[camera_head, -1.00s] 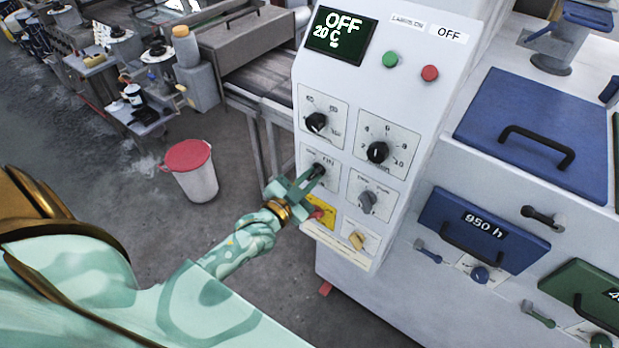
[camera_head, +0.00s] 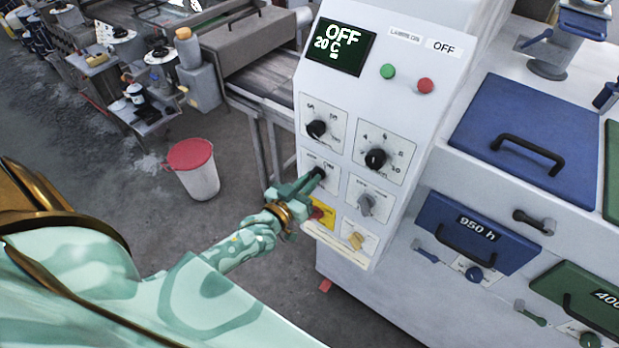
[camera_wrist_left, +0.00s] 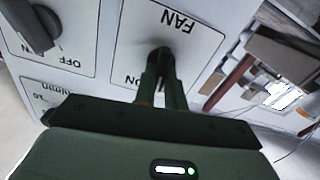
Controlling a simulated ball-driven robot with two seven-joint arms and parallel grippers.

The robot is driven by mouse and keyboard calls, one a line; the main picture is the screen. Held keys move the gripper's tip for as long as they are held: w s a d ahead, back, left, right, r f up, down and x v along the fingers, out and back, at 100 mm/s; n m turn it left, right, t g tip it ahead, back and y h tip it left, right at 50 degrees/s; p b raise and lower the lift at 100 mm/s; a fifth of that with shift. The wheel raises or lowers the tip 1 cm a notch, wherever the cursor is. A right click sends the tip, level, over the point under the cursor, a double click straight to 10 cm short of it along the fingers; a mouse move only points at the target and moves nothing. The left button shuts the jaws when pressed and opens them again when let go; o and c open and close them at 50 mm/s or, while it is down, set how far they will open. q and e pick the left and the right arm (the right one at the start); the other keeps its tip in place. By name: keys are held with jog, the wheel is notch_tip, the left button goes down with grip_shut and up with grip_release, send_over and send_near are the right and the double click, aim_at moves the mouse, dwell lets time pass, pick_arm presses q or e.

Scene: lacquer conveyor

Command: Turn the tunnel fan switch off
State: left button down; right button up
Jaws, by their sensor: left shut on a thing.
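The tunnel fan switch (camera_head: 319,172) is a small black knob on a white plate on the front of the grey-white control panel (camera_head: 440,100). My left gripper (camera_head: 312,180) reaches it from the lower left and is shut on the knob, covering part of it. In the left wrist view, the plate reads FAN upside down, with ON beside the fingers. The dark knob (camera_wrist_left: 161,54) sits between the fingertips (camera_wrist_left: 158,76). The knob's exact pointing direction is hidden by the fingers. My right gripper is not in view.
Other knobs surround the switch: a black one above (camera_head: 317,129), a black one at upper right (camera_head: 376,159), a grey one at right (camera_head: 366,204). A red button on yellow (camera_head: 320,213) lies just below my gripper. A red-lidded bin (camera_head: 192,168) stands on the floor.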

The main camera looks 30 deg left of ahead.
pick_arm(q)
jog(key=shift+a+n+p, duration=0.1)
jog(key=shift+n+p, duration=0.3)
jog(key=shift+n, duration=1.8)
jog(key=c, duration=1.5)
grip_release()
jog(key=shift+o, duration=0.2)
jog(key=s+a+b, duration=0.1)
jog(key=s, duration=1.5)
jog(key=shift+a, duration=0.15)
jog(key=shift+s, duration=0.1)
